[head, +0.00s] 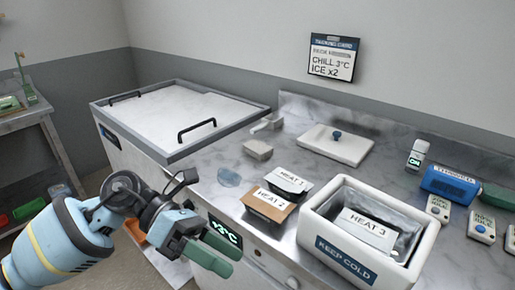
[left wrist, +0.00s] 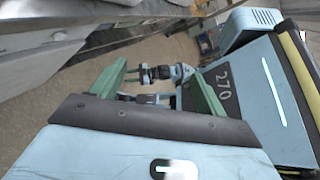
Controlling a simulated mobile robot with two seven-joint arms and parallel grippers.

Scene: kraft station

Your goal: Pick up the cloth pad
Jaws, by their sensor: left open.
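A small flat blue-grey piece (head: 229,177), which looks like the cloth pad, lies on the marble counter between the chest lid and the black tray marked HEAT 1. I cannot be sure it is cloth. My left gripper (head: 236,262) is low at the counter's front side, below and apart from the pad. Its green fingers are spread and empty; they also show in the left wrist view (left wrist: 155,70), where no pad is seen.
A white KEEP COLD box (head: 346,268) holds a pack marked HEAT 3. Trays marked HEAT 1 (head: 289,181) and HEAT 2 (head: 268,203) stand beside it. A grey block (head: 258,150) and white lid (head: 335,145) lie behind. A chest (head: 178,110) stands left.

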